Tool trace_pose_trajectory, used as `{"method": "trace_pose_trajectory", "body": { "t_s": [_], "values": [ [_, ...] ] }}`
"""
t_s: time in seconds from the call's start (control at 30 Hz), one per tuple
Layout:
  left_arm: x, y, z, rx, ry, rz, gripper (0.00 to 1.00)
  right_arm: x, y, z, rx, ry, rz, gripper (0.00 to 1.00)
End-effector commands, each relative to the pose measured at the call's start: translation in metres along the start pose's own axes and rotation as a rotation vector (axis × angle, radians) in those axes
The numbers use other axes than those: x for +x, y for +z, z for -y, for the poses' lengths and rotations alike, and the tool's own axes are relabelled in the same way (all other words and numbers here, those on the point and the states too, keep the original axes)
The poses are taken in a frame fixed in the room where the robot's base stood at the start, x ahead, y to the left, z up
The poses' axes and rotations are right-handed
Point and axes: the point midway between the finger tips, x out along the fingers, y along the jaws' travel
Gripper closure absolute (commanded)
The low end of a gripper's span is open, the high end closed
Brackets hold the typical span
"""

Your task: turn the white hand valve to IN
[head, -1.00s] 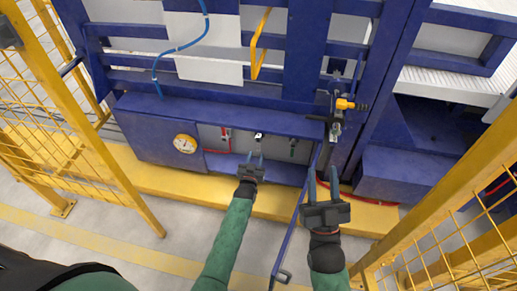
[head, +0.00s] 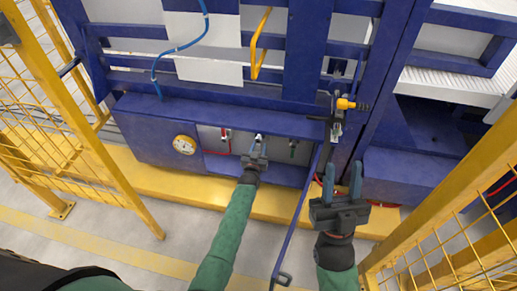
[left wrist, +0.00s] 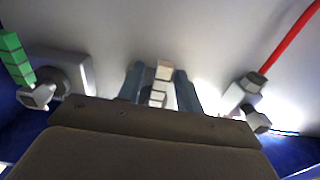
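The white hand valve (head: 258,137) is the middle one of three small valves on the grey recessed panel under the blue machine. In the left wrist view its white handle (left wrist: 160,84) stands between my left gripper's two fingers, with a narrow gap visible on at least one side. My left gripper (head: 257,146) is open at the valve in the head view, and it also shows in the left wrist view (left wrist: 160,90). My right gripper (head: 342,180) is open and empty, away from the panel to the right. No IN marking can be read.
A red valve (head: 225,136) and a green valve (head: 293,146) flank the white one. A round gauge (head: 184,145) sits further left. A blue bar (head: 297,215) slants down between my arms. Yellow fences (head: 80,120) stand on both sides.

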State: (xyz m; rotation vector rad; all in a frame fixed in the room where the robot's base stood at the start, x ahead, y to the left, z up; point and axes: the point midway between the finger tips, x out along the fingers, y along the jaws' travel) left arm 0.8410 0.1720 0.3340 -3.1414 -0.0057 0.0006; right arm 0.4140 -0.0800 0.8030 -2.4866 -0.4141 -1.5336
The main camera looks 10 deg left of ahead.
Motion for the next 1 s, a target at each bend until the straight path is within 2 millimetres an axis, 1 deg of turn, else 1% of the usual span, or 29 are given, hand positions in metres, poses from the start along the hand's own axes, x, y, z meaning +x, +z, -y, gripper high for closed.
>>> {"method": "trace_pose_trajectory", "body": {
  "t_s": [0.07, 0.1, 0.27, 0.3, 0.57, 0.67, 0.7, 0.8, 0.87, 0.97, 1.0],
  "values": [
    [0.0, 0.0, 0.0, 0.0, 0.0, 0.0, 0.65, 0.0, 0.0, 0.0, 0.0, 0.0, 0.0, 0.64],
    [0.0, 0.0, 0.0, 0.0, 0.0, 0.0, 0.67, 0.0, 0.0, 0.0, 0.0, 0.0, 0.0, 0.64],
    [0.0, 0.0, 0.0, 0.0, 0.0, 0.0, 0.98, 0.0, 0.0, 0.0, 0.0, -0.001, 0.0, 0.64],
    [0.0, 0.0, 0.0, 0.0, 0.0, 0.0, 1.0, 0.0, 0.0, 0.0, 0.0, -0.001, 0.0, 0.64],
    [0.0, 0.0, 0.0, 0.002, 0.0, 0.0, 1.0, 0.0, 0.0, 0.0, 0.0, 0.0, 0.003, 0.64],
    [0.0, -0.001, 0.0, 0.011, 0.0, 0.0, 1.0, 0.0, 0.004, 0.0, 0.002, 0.001, 0.018, 0.64],
    [0.0, -0.001, -0.001, 0.017, 0.0, 0.0, 1.0, -0.001, 0.007, -0.001, 0.003, 0.002, 0.033, 0.64],
    [0.0, -0.002, -0.001, 0.039, 0.0, 0.0, 1.0, -0.018, 0.035, 0.0, 0.009, 0.011, 0.138, 0.64],
    [0.0, -0.002, -0.002, 0.056, 0.0, 0.0, 1.0, -0.026, 0.049, 0.0, 0.012, 0.014, 0.194, 0.64],
    [0.0, -0.002, -0.001, 0.094, 0.0, 0.0, 1.0, -0.045, 0.076, -0.001, 0.021, 0.022, 0.31, 0.64],
    [0.0, -0.002, 0.002, 0.112, 0.0, 0.001, 1.0, -0.055, 0.088, -0.001, 0.025, 0.026, 0.362, 0.64]
  ]
}}
